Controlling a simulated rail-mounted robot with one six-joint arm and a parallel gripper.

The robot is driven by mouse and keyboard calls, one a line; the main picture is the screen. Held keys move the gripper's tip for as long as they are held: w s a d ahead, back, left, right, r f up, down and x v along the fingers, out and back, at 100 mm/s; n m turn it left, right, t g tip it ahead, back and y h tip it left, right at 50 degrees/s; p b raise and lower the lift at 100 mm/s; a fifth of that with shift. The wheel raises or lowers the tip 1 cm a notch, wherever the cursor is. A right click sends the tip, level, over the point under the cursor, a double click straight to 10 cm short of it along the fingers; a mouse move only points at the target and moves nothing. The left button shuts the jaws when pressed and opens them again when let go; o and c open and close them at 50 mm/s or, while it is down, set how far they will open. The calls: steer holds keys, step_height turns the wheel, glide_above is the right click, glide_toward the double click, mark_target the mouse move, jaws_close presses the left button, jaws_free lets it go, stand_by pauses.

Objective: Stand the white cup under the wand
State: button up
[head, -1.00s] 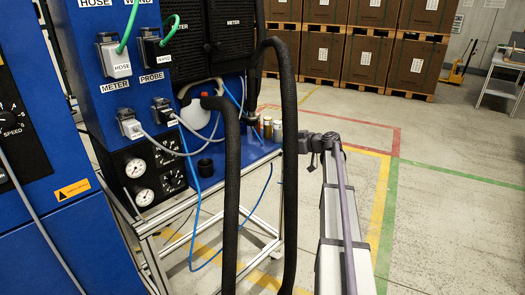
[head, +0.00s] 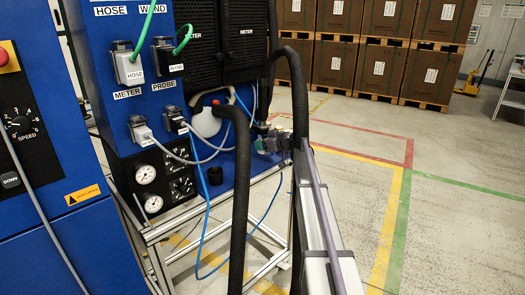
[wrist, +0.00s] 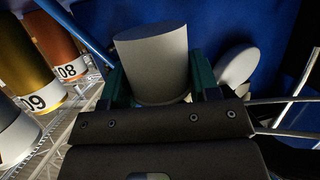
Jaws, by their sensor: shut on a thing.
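The white cup (wrist: 152,62) is between the green fingertips of my gripper (wrist: 160,82) in the wrist view, and the fingers are shut on it. It looks grey in the shade and tilted in that picture. The cup is too small to make out there. I cannot pick out the wand for certain; a plug labelled WAND (head: 166,64) is on the blue cabinet.
Numbered cans, 09 (wrist: 22,58) and 08 (wrist: 62,50), stand left of my gripper. A pale round thing (wrist: 238,65) is at its right. Black hoses (head: 240,200) hang in front.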

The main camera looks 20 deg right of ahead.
step_height(320, 180, down, 4)
steer(key=b, duration=0.4)
steer(key=shift+w, duration=0.1)
steer(key=shift+r, duration=0.25)
steer(key=shift+f, duration=0.1)
steer(key=o, duration=0.5)
steer(key=shift+f, duration=0.1)
steer(key=o, duration=0.5)
steer(key=shift+c, duration=0.2)
